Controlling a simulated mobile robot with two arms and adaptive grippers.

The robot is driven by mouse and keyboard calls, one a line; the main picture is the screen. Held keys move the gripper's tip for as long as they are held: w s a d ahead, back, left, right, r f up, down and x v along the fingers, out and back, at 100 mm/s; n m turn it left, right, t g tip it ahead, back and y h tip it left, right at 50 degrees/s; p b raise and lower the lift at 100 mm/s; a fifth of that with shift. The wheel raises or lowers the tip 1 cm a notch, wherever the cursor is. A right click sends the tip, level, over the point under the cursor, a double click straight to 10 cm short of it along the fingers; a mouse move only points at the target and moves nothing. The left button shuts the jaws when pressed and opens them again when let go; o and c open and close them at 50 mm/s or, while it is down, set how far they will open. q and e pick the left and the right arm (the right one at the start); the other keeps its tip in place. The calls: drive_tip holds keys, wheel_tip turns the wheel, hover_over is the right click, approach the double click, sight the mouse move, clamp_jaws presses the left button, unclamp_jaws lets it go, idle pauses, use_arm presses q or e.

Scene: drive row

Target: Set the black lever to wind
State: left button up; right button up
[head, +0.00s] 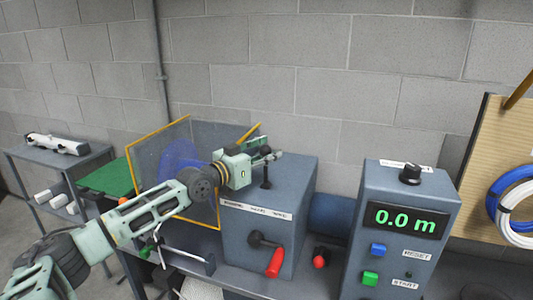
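The black lever (266,176) stands up from the top of the grey drive box (300,185). A white label strip (255,210) with several words runs along the box's upper front edge; the words are too small to read surely. My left gripper (268,155) is at the lever's upper end, over the box top, and hides part of it. I cannot tell whether its fingers are closed around the lever or just beside it. My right gripper is not in view.
A black crank with a red handle (274,262) sticks out of the box front. A red knob (319,262) is beside it. A control panel (452,200) reading 0.0 m stands right, with blue RESET (378,249) and green START (370,278) buttons. An orange-edged clear guard (150,145) stands left.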

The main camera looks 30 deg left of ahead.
use_arm(q)
clamp_jaws()
drive_tip(key=shift+f, duration=0.1)
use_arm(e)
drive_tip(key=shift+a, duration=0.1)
use_arm(q)
drive_tip(key=shift+d, duration=0.1)
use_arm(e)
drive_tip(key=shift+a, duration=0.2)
